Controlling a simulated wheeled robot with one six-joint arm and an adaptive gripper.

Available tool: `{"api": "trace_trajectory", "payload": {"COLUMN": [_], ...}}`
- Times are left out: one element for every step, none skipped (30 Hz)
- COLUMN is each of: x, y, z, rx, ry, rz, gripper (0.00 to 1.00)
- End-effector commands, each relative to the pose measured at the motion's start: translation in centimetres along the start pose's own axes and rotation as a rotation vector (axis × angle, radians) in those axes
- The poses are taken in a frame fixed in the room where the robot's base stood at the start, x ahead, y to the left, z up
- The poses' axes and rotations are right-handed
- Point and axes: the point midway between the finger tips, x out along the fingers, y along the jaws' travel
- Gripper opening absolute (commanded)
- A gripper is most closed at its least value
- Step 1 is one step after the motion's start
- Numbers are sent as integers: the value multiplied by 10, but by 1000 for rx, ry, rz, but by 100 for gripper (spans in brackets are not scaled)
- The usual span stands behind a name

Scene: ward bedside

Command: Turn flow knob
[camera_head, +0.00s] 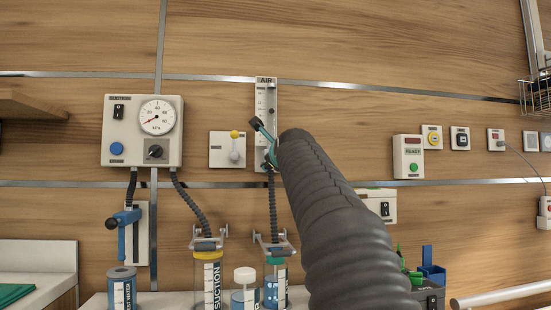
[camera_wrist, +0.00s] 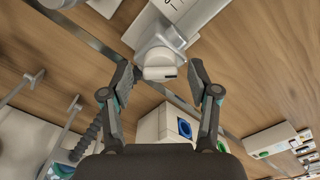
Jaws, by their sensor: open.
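My gripper (camera_wrist: 160,80) is open, with one finger to each side of the knob and clear gaps between. In the head view my gripper (camera_head: 262,141) is in front of the lower flowmeter.
A suction regulator (camera_head: 115,140) with a gauge is at left. A small panel with a yellow-topped lever (camera_head: 235,148) is close left of the flowmeter. A suction jar (camera_head: 212,284) and a bubbling bottle (camera_head: 275,290) stand below, with hoses. A white box (camera_head: 377,204) is at right.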

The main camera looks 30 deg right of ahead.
Motion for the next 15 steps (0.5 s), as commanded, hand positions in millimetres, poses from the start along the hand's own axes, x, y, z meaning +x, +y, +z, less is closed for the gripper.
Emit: {"api": "trace_trajectory", "payload": {"x": [-3,-5,-9,-12,-16,-21,-26,-31,-38,-44,-49,-56,-61,-67,-74], "y": [-1,-1,-1,-1,-1,-1,-1,-1,-1,-1,-1,-1,-1,-1,-1], "z": [1,1,1,1,1,1,1,1,1,1,1,1,1,1,1], "rx": [0,0,0,0,0,0,0,0,0,0,0,0,0,0,0], "ry": [-1,-1,-1,-1,-1,-1,-2,-2,-2,-2,-2,-2,-2,-1,-1], "rz": [-1,-2,-1,-1,-1,-1,-2,-2,-2,-2,-2,-2,-2,-2,-2], "gripper": [61,61,61,61,61,61,61,61,61,61,61,61,61,61,61]}}
